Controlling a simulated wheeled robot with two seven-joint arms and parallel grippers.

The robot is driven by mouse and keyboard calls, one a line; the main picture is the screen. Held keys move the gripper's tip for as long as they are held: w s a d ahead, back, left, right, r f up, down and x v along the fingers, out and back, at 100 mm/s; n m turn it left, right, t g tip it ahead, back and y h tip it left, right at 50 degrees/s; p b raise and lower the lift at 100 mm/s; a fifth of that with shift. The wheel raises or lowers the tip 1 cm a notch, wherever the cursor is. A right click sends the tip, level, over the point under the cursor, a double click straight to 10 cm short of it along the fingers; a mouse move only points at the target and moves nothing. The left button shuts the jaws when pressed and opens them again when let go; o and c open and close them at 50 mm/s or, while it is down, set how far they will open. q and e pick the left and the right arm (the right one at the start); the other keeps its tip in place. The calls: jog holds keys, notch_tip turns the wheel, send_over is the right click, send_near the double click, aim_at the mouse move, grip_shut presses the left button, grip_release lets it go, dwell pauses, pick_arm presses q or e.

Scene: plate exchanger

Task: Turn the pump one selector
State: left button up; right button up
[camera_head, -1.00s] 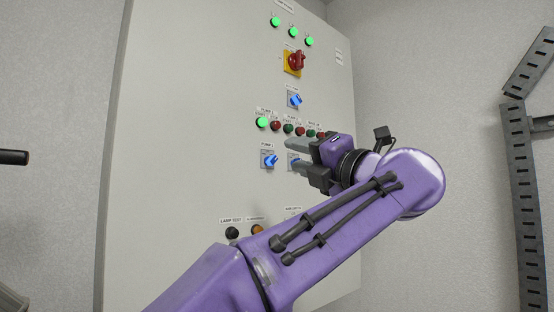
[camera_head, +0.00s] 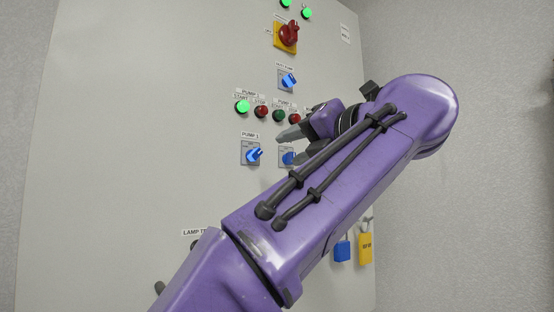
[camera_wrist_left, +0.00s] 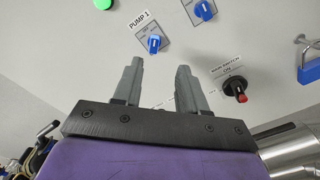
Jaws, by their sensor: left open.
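The pump one selector (camera_head: 254,155) is a blue knob on a square plate under a "PUMP 1" label, on the grey cabinet front. It also shows in the left wrist view (camera_wrist_left: 154,43), just beyond the left fingertip. My left gripper (camera_head: 285,143) is open and empty, close to the panel and to the right of the selector in the head view. In the left wrist view its two fingers (camera_wrist_left: 157,72) stand apart, with the selector ahead of them and not between them. A second blue selector (camera_head: 288,158) is partly hidden by my left arm. My right gripper is not in view.
A blue selector (camera_head: 288,81), a red rotary switch on a yellow plate (camera_head: 288,36) and a row of start and stop buttons (camera_head: 261,111) sit above. A black-and-red main switch (camera_wrist_left: 236,89) and blue padlock (camera_wrist_left: 311,71) show right. Padlocks (camera_head: 342,251) hang low right.

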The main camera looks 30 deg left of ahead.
aim_at(258, 151)
pick_arm(q)
jog(key=p+x, duration=0.1)
jog(key=x, duration=0.9)
jog(key=shift+a+r, duration=0.1)
jog(key=shift+a, duration=0.35)
jog(key=shift+s+d+r, duration=0.15)
jog(key=shift+s+d, duration=0.1)
jog(key=shift+s, duration=0.3)
jog(key=c, duration=0.5)
grip_shut()
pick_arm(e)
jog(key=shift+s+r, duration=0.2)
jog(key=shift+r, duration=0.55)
